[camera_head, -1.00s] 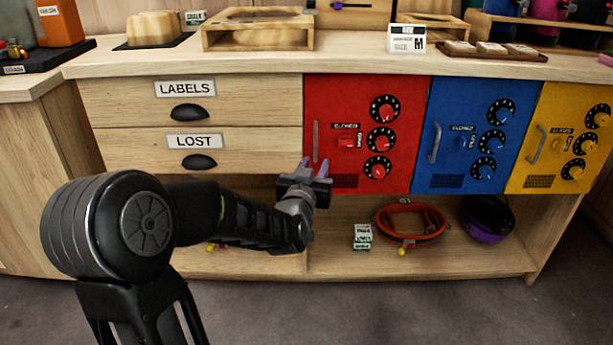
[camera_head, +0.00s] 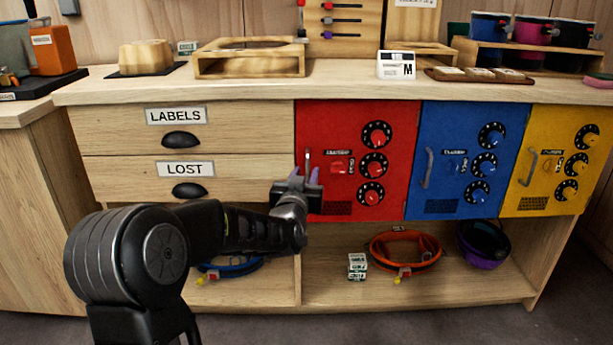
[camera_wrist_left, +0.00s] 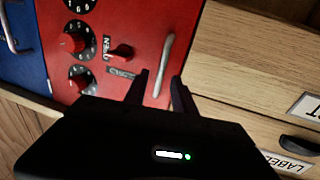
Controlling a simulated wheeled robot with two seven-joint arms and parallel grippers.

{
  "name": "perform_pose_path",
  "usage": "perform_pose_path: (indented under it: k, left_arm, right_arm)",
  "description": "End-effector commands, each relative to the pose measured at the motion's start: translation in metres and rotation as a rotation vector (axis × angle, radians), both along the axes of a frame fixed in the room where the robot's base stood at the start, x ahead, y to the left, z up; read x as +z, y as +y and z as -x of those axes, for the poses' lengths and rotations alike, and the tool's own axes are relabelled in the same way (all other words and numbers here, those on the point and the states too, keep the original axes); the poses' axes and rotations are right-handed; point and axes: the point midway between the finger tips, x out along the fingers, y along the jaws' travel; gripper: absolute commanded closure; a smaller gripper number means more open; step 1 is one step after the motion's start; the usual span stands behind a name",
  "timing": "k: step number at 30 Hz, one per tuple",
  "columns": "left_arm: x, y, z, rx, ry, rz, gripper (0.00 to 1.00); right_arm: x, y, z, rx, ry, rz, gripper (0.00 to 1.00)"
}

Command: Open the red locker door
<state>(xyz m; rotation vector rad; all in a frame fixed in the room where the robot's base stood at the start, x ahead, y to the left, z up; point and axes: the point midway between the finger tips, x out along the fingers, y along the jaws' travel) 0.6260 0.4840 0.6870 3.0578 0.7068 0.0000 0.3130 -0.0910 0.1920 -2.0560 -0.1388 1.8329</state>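The red locker door (camera_head: 340,123) is shut, flush with the cabinet front. It has several numbered dials, a red latch knob (camera_head: 338,166) and a grey vertical handle (camera_head: 307,160) near its left edge. My left gripper (camera_head: 304,177) is open at the lower part of this handle. In the left wrist view, the open fingers of my left gripper (camera_wrist_left: 161,91) show on either side of the handle (camera_wrist_left: 164,64), apart from each other. Whether they touch it is unclear. The knob (camera_wrist_left: 121,53) also shows there. My right gripper is out of view.
Blue (camera_head: 465,120) and yellow (camera_head: 549,128) locker doors stand shut to the right. Wooden drawers (camera_head: 250,125) lie left of the red door. The shelf below holds an orange coil (camera_head: 428,243), a small box (camera_head: 357,266) and a purple bowl (camera_head: 484,253).

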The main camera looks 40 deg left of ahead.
Motion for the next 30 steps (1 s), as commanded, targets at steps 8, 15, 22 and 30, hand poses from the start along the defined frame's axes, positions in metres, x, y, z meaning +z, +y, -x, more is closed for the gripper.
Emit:
perform_pose_path:
  k: [8,15,22,30]
  left_arm:
    - [-0.0003,0.0070,-0.0144,0.000,0.001,0.000,0.68]
    - [0.0000,0.0068,-0.0140,0.000,0.001,0.000,0.74]
    - [0.0000,0.0067,-0.0140,0.000,0.000,0.000,0.93]
    - [0.0001,0.0068,-0.0138,0.000,0.000,0.000,1.00]
  right_arm:
    - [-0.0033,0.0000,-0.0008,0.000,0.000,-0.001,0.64]
    - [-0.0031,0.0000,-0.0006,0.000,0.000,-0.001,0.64]
    - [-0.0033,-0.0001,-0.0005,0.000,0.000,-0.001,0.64]
    - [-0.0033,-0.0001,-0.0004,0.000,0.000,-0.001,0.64]
